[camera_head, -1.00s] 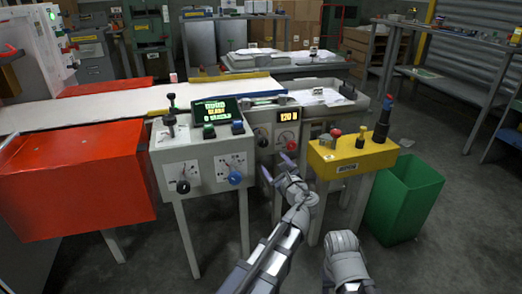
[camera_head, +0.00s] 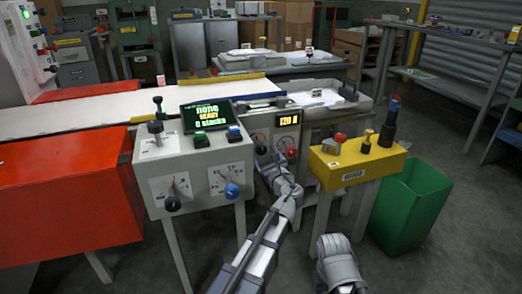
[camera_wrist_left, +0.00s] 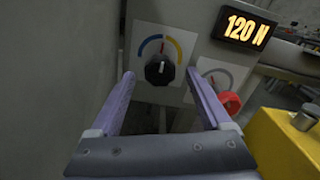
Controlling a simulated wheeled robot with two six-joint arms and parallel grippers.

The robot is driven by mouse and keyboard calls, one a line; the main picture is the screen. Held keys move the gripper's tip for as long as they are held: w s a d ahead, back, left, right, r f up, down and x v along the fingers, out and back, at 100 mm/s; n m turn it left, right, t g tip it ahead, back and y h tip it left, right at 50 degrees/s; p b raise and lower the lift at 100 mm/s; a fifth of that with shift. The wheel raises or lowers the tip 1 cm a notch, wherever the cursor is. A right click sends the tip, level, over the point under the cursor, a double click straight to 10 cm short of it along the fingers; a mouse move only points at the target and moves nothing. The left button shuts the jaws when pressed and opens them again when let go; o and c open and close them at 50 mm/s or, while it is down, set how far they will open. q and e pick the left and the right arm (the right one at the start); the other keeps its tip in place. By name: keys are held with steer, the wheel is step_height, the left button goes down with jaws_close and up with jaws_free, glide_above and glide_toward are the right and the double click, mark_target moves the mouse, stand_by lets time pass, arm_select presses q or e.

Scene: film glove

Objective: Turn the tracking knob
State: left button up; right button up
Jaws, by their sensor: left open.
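In the left wrist view a black knob (camera_wrist_left: 159,70) with a white pointer line sits on a pale panel under a blue, yellow and red arc. Its pointer stands nearly upright. My left gripper (camera_wrist_left: 160,82) is open, with one purple finger on each side of the knob in that view. I cannot tell whether they touch it. In the head view my left gripper (camera_head: 275,160) is at the panel below the orange display (camera_head: 288,122). A red knob (camera_wrist_left: 230,102) with its own dial is just right of the right finger. My right gripper is out of view.
A yellow box (camera_head: 357,165) with buttons and levers stands close to the right of the gripper. A grey console (camera_head: 198,160) with black and blue knobs is to the left. A green bin (camera_head: 410,205) stands at the right.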

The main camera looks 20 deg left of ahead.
mark_target(262, 151)
arm_select(q)
steer(key=shift+x, duration=1.95)
